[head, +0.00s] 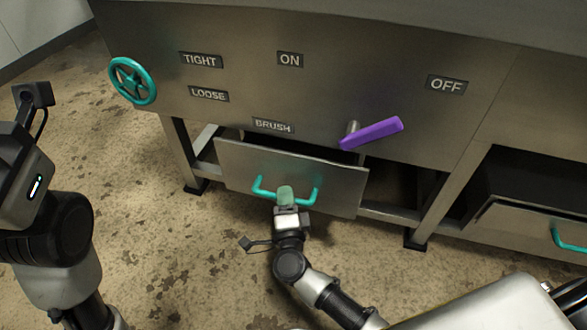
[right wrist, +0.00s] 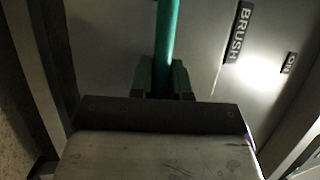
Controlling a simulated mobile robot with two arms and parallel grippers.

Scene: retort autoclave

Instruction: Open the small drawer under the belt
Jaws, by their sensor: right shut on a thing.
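The small drawer (head: 235,160) sits under the panel, below the BRUSH label (head: 273,126). Its grey front stands out from the frame, and a dark gap shows above and at its right, so it is at least partly open. A teal bar handle (head: 312,196) is on its front. My right gripper (head: 285,196) is shut on the middle of the handle. In the right wrist view the teal handle (right wrist: 166,45) runs between the fingers (right wrist: 163,80). My left arm is at the left of the head view; its gripper fingers cannot be made out.
A teal wheel (head: 133,80) is at the panel's left, near the TIGHT and LOOSE labels. A purple lever (head: 372,133) sticks out above the drawer's right side. Another drawer (head: 530,222) with a teal handle is at the right. Frame legs flank the small drawer.

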